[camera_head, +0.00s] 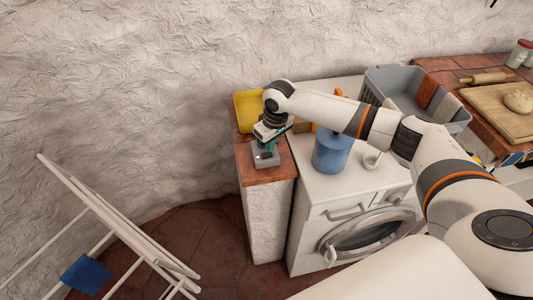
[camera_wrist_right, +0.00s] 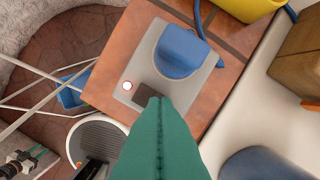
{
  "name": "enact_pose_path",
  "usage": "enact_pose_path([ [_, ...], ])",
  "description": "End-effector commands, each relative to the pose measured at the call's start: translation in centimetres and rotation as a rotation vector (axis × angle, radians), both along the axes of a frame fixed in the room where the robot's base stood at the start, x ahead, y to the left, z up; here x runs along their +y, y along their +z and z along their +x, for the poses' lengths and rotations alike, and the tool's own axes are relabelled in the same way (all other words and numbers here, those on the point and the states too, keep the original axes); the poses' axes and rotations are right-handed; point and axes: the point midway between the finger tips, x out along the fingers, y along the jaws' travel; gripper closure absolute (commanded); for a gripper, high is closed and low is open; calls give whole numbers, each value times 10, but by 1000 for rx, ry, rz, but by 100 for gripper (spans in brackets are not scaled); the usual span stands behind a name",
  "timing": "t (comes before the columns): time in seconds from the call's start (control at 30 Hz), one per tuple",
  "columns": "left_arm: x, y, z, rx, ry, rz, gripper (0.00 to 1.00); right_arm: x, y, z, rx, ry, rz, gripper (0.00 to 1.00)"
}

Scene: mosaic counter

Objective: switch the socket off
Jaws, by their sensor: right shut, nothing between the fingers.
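The socket (camera_head: 265,160) is a grey box on the tiled top of the narrow counter. In the right wrist view the socket (camera_wrist_right: 165,62) holds a blue plug (camera_wrist_right: 182,50) with a blue cord. A dark switch (camera_wrist_right: 142,96) lies beside the light, partly hidden by my fingertips. My right gripper (camera_head: 268,147) is shut and empty, its green fingers (camera_wrist_right: 155,104) over the switch. I cannot tell whether they touch it. My left gripper is not in view.
A yellow tub (camera_head: 246,108) stands behind the socket. A blue container (camera_head: 332,150) stands on the white washing machine (camera_head: 318,190) to the right, near a grey basket (camera_head: 400,82). A white drying rack (camera_head: 120,225) stands at the left. The rough wall is behind.

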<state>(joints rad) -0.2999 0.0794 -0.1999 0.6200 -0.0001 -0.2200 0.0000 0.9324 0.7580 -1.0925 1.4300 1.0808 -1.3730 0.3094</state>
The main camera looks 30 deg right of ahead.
Motion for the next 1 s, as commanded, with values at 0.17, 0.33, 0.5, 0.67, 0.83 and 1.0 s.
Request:
enact_pose_path([
  [0.17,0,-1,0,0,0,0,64,0,-2,0,0,0,0,100],
  [0.33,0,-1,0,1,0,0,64,0,-4,0,0,0,0,100],
  [0.5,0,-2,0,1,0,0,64,0,-7,0,0,0,0,100],
  [0.67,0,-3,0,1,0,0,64,0,-9,0,0,0,0,100],
  [0.83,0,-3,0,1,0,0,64,0,-12,0,0,0,0,100],
  [1.0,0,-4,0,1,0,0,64,0,-14,0,0,0,0,100],
])
